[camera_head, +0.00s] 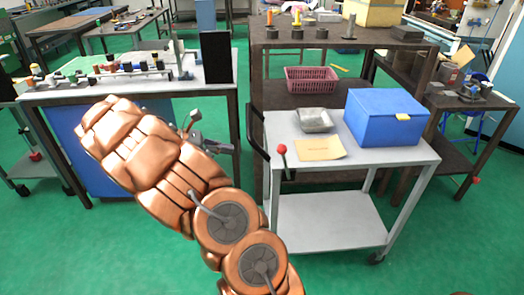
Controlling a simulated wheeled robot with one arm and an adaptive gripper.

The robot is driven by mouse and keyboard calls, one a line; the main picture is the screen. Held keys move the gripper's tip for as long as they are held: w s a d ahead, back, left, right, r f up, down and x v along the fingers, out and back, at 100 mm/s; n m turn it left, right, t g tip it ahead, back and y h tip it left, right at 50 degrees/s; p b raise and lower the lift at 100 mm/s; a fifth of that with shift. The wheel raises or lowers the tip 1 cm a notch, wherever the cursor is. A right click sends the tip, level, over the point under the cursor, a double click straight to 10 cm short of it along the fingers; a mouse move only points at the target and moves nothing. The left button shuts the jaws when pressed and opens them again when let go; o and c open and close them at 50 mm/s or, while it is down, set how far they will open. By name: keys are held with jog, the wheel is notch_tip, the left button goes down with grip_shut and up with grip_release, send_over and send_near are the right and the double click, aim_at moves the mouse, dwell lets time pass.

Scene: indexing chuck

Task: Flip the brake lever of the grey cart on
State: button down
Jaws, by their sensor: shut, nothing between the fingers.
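The grey cart (385,155) stands right of centre, with a top shelf and a lower shelf. Its brake lever (282,149) is a dark rod with a red knob at the cart's left front edge. The rod stands roughly upright with the knob at the top; I cannot tell which setting this is. My copper arm reaches up from the bottom centre toward the left. My gripper (225,148) is shut and empty, partly hidden behind my arm's wrist. It is left of the lever and clearly apart from it.
On the cart are a blue box (385,118), a grey packet (314,120) and a tan card (320,149). A dark push handle (257,135) rises at its left end. A workbench (130,84) stands behind my gripper. Green floor (165,250) is open in front.

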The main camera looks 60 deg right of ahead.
jog(key=r+p+x, duration=0.1)
jog(key=p+x, duration=0.1)
jog(key=x, duration=1.1)
jog(key=shift+s+d+r, duration=0.3)
jog(key=shift+s+d, duration=0.05)
jog(key=shift+s, duration=0.05)
jog(key=shift+r, duration=0.1)
